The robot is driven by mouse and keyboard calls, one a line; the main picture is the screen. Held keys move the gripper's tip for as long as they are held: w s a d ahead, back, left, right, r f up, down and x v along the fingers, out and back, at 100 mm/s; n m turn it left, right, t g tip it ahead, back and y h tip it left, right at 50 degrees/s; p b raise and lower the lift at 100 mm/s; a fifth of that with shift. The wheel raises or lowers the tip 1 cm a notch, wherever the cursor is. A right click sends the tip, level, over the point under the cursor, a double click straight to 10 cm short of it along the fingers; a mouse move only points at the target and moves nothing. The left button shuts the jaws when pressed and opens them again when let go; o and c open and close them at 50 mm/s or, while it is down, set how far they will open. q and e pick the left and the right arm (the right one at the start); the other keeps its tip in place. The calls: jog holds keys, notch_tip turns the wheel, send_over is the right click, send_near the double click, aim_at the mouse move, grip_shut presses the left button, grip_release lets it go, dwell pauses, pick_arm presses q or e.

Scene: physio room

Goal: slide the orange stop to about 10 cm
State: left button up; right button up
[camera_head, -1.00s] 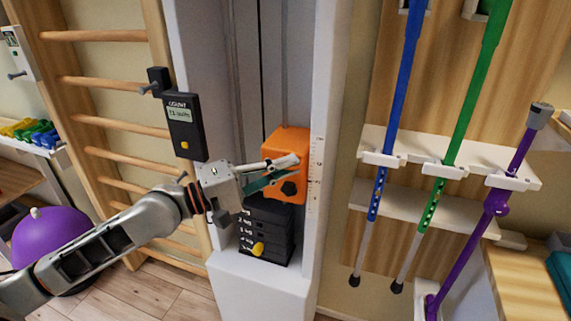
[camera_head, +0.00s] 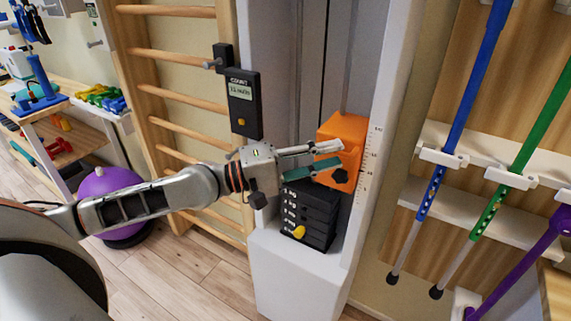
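The orange stop (camera_head: 342,131) is a block in the white column, beside a scale strip (camera_head: 368,165) whose numbers are too small to read surely. A black knob (camera_head: 340,176) sits on its front. My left gripper (camera_head: 339,154) reaches in from the left, its fingers parted, with a pale upper finger and a teal lower one. The fingertips overlap the stop's front just above the knob in the picture; I cannot tell whether they touch it. Nothing shows gripped between them. My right gripper is not in view.
A black weight stack (camera_head: 310,216) with a yellow pin stands below the stop. A counter (camera_head: 243,104) hangs on the left, by wooden wall bars (camera_head: 175,91). Crutches, including a blue one (camera_head: 462,100), hang on a rack at right. A purple ball (camera_head: 108,184) lies behind my arm.

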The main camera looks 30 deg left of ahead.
pick_arm(q)
jog(key=r+v, duration=0.1)
jog(key=v, duration=0.8)
jog(key=shift+a+f, duration=0.15)
jog(key=shift+f, duration=0.35)
dwell(0.4)
notch_tip(320, 180, down, 23)
jog(key=s+a+m+y+p, duration=0.1)
jog(key=s+m+y, duration=0.15)
jog(key=y, duration=0.45)
jog(key=s+d+f+m+g+y, duration=0.1)
jog(key=s+d+f+m+y, duration=0.1)
jog(key=s+f, duration=0.4)
jog(key=s+d+f+m+g+y+p, duration=0.1)
jog(key=s+d+f+m, duration=0.3)
jog(key=f, duration=0.8)
jog(key=s+m+y, duration=0.1)
jog(key=s+m, duration=0.1)
jog(key=m, duration=0.1)
jog(key=shift+s+d+f, duration=0.25)
jog(key=shift+s+f, duration=0.1)
jog(key=shift+s, duration=0.05)
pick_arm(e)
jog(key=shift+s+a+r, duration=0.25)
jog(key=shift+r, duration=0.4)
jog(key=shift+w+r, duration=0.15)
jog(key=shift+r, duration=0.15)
